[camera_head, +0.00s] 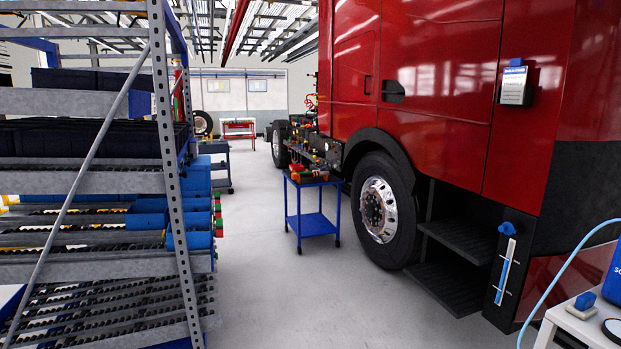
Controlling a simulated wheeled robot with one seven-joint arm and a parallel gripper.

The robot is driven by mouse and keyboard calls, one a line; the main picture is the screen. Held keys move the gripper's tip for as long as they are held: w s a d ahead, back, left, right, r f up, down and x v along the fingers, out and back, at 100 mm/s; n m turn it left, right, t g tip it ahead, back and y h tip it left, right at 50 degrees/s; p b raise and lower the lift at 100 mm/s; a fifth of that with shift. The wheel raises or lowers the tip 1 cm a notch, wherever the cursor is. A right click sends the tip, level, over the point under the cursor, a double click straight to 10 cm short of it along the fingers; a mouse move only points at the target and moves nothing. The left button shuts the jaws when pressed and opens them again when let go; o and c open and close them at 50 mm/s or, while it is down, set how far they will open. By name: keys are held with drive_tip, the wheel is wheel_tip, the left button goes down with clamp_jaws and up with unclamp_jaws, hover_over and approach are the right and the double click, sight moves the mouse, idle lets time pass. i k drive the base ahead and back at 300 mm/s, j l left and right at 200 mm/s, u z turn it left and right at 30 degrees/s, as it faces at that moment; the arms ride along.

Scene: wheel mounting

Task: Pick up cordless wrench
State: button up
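A blue two-shelf cart (318,224) stands in the aisle beside the red truck's front wheel. Red and orange tools with dark parts lie on its top shelf. An orange-red tool (311,175) on that shelf may be the cordless wrench, but it is too small and far off to be sure. My gripper is not in view, and no part of my arm shows.
A tall metal rack (176,150) with blue bins fills the left side. The red truck (440,80), its wheel (379,210) and dark steps bound the right. A white table (585,325) is at the lower right. The grey floor (260,285) between is clear.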

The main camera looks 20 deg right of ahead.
sight(314, 173)
drive_tip(key=i+z, duration=0.1)
drive_tip(key=z, duration=0.4)
drive_tip(key=i, duration=3.7)
drive_tip(key=i+j+z, duration=0.1)
drive_tip(key=i+z, duration=0.3)
drive_tip(key=i, duration=0.25)
drive_tip(key=i+j+u, duration=0.25)
drive_tip(key=i, duration=1.15)
drive_tip(key=i+j+u, duration=0.2)
drive_tip(key=i, duration=1.25)
